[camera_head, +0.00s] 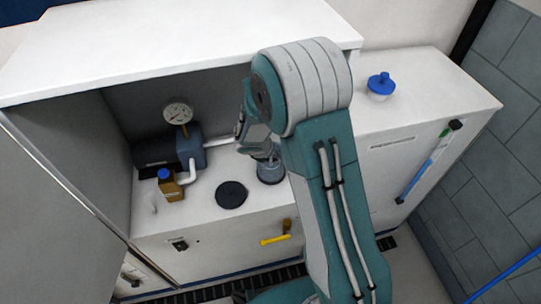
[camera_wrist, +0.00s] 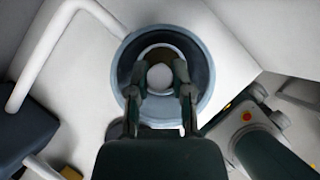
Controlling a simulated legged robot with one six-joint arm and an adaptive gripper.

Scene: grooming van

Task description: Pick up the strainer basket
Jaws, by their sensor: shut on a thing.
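The strainer basket (camera_wrist: 160,76) shows in the wrist view as a pale round shape inside a dark ring, between my two fingers. My gripper (camera_wrist: 161,92) is shut on it from above. A round blue-grey housing (camera_wrist: 204,72) surrounds the basket and the fingertips. In the head view my gripper (camera_head: 264,152) points down at the blue-grey housing (camera_head: 270,174) on the white counter, partly behind my arm. The basket itself is hidden there, and I cannot tell how far it sits inside the housing.
A black round lid (camera_head: 231,194) lies on the counter left of the housing. A pump (camera_head: 188,153) with a gauge (camera_head: 178,113), a white pipe (camera_head: 216,140) and a brown bottle (camera_head: 170,188) with blue cap stand further left. The cabinet's top panel (camera_head: 190,45) overhangs the recess.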

